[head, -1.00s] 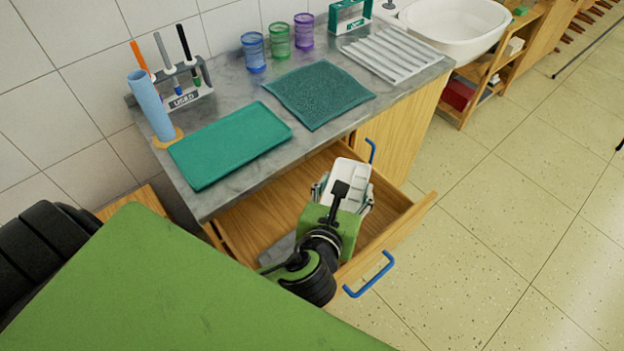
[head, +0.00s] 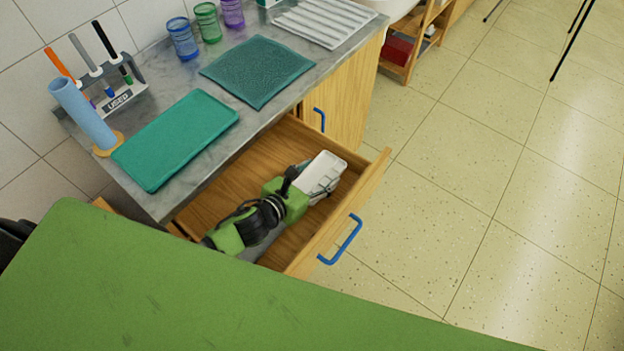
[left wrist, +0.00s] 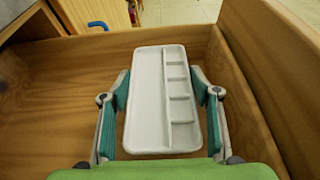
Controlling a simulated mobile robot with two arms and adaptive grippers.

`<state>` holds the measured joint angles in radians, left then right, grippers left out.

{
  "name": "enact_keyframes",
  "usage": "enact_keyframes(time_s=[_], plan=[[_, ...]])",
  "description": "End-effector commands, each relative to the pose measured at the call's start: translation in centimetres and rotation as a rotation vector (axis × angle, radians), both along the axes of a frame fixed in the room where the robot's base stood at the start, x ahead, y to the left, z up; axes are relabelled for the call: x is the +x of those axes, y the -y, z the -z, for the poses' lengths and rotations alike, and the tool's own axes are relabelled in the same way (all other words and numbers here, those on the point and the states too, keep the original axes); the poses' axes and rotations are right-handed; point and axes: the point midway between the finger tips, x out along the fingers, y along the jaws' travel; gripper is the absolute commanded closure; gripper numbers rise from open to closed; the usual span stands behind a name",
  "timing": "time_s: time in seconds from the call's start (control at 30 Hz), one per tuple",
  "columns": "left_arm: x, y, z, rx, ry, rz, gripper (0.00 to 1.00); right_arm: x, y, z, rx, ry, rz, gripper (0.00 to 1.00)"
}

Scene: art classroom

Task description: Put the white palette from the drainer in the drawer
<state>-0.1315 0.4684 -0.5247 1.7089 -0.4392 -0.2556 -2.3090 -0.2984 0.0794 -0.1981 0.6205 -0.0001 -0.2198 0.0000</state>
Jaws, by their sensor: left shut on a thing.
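The white palette (head: 322,176) is a flat rectangular tray with a long well and several small wells, seen clearly in the left wrist view (left wrist: 150,100). My left gripper (head: 305,183) is shut on it, with teal-padded fingers on both long sides, also in the left wrist view (left wrist: 162,104). Palette and gripper are inside the open wooden drawer (head: 235,180); I cannot tell whether the palette touches the drawer floor. The white drainer (head: 325,18) on the counter is empty. My right gripper is not in view.
The drawer's front panel with a blue handle (head: 342,242) sticks out over the floor. On the grey counter (head: 215,68) are a green tray (head: 175,138), a teal mat (head: 258,70), several jars and a marker rack (head: 122,92). A grey item lies in the drawer's near part.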

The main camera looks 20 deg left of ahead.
Motion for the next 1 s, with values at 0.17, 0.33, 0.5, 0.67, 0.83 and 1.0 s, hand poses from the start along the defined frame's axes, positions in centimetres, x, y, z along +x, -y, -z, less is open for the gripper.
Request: enact_keyframes(time_s=[0.17, 0.33, 0.5, 0.67, 0.83, 1.0], plan=[[0.0, 0.1, 2.5, -0.004, -0.002, -0.003, 0.65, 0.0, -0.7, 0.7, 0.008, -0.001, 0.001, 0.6], [0.0, 0.0, 3.8, -0.001, 0.001, -0.001, 0.65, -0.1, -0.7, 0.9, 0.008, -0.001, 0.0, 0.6], [0.0, 0.0, 3.8, 0.001, 0.001, 0.0, 0.65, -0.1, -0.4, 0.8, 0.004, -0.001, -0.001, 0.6], [0.0, 0.0, 4.2, 0.0, 0.0, 0.0, 0.65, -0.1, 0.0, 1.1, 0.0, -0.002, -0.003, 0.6], [0.0, 0.0, 4.1, -0.001, 0.0, 0.0, 0.27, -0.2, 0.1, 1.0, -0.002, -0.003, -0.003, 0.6], [0.0, 0.0, 4.1, 0.0, 0.0, 0.0, 0.27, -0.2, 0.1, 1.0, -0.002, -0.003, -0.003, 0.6]])
